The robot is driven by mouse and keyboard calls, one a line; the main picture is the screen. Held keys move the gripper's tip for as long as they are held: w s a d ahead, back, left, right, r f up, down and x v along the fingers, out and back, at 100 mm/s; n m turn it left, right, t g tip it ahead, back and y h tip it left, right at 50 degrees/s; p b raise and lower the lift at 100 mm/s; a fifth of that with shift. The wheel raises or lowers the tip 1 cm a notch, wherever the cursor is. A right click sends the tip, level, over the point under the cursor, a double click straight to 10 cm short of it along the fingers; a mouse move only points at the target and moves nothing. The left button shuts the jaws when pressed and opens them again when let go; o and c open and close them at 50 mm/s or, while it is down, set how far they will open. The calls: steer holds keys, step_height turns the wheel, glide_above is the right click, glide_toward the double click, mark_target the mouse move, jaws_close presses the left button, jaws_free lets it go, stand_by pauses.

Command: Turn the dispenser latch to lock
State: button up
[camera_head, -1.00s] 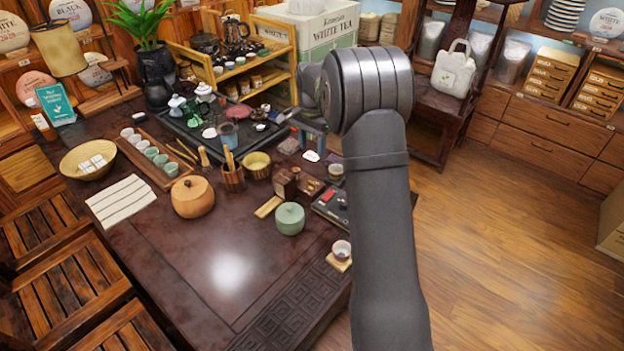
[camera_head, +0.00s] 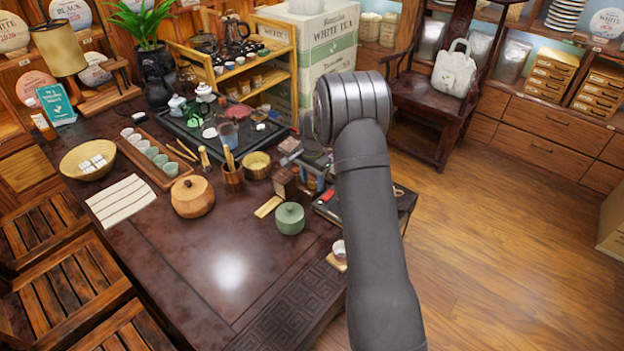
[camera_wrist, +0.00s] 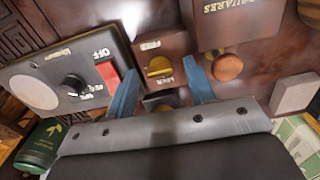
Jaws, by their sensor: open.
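The dispenser is a small reddish-brown wooden box (camera_wrist: 181,42) below my gripper in the wrist view; it also shows in the head view (camera_head: 284,183), partly hidden by my gripper. Its brass latch (camera_wrist: 159,67) sits on the box face, between a label that seems to read FREE and a lower one that seems to read LOCK. My gripper (camera_wrist: 161,70) is open, its two blue fingers on either side of the latch. I cannot tell whether they touch it. In the head view my gripper (camera_head: 316,181) is partly hidden by my arm.
A dark scale-like device (camera_wrist: 75,82) with a red switch lies left of the latch in the wrist view. A wooden block (camera_wrist: 238,18) marked SQUARES and a round orange-brown piece (camera_wrist: 227,67) are close on the right.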

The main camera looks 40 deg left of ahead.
steer(key=c, duration=1)
steer(key=shift+n, duration=0.3)
steer(key=n, duration=1.3)
steer(key=shift+n, duration=2.1)
steer(key=shift+o, duration=0.2)
